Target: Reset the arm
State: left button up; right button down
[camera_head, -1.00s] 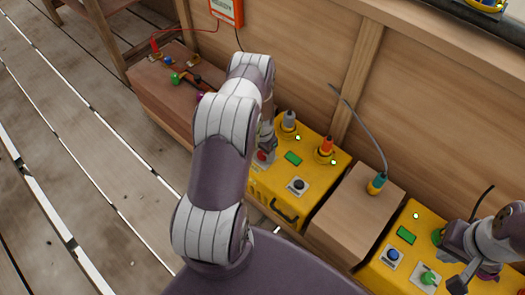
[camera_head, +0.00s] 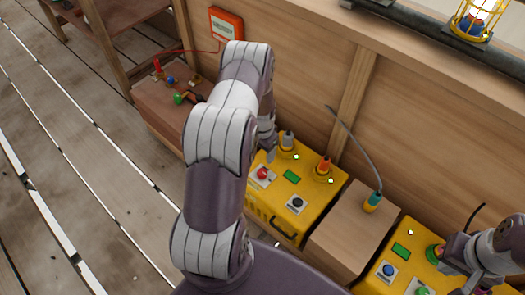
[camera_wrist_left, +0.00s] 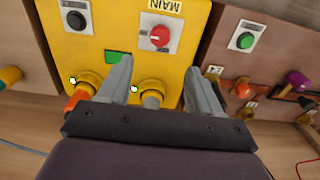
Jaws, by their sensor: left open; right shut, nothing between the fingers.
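My left gripper (camera_head: 268,148) is mostly hidden behind my own arm in the head view, beside the near yellow box (camera_head: 310,192). In the left wrist view its two fingers (camera_wrist_left: 157,72) are spread, with no object gripped. A grey plug in a yellow socket (camera_wrist_left: 152,96) shows between them, and the plug also shows in the head view (camera_head: 288,139). The red MAIN knob (camera_wrist_left: 160,36) lies beyond the fingertips; it also shows in the head view (camera_head: 262,173). My right gripper (camera_head: 460,282) is shut and empty over the second yellow box (camera_head: 376,268).
An orange plug (camera_head: 324,165) stands on the near yellow box. A plain wooden block (camera_head: 350,215) with a cabled teal plug (camera_head: 372,201) sits between the boxes. A brown box with coloured knobs (camera_head: 160,105) and an orange meter (camera_head: 226,23) are behind. A wooden wall runs alongside.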

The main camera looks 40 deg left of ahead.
pick_arm(q)
jog(key=s+d+r+n, duration=0.1)
jog(key=s+d+r, duration=0.65)
jog(key=r, duration=0.35)
jog(key=s+d+r+n, duration=0.1)
jog(key=s+d+r, duration=0.6)
jog(key=d+r, duration=0.3)
notch_tip(320, 180, up, 31)
jog(key=w+m+t+p, duration=0.1)
jog(key=p, duration=2.7)
jog(key=shift+p, duration=0.4)
jog(key=shift+w+d+r, duration=0.1)
